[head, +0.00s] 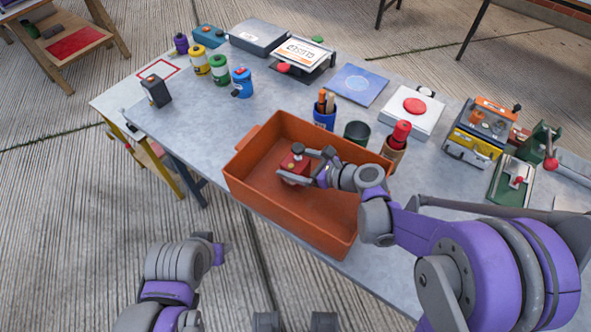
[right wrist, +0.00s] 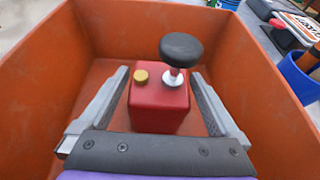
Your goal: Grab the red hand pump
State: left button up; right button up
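The red hand pump (head: 293,165) stands inside an orange bin on the table. In the right wrist view the pump (right wrist: 160,108) is a red block with a black round knob on a metal stem and a small yellow cap. My right gripper (head: 305,170) reaches into the bin. Its two fingers (right wrist: 160,95) are open, one on each side of the pump, with a visible gap at least on the left. My left gripper (head: 215,248) is low at the left, away from the table; its fingers do not show clearly.
The orange bin (head: 250,189) has high walls around the pump. Behind it stand a blue pen cup (head: 324,120), a dark cup (head: 357,132) and a brown holder with a red-topped item (head: 394,150). Toolboxes (head: 478,135) are at the right.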

grip_shut()
dwell(0.4)
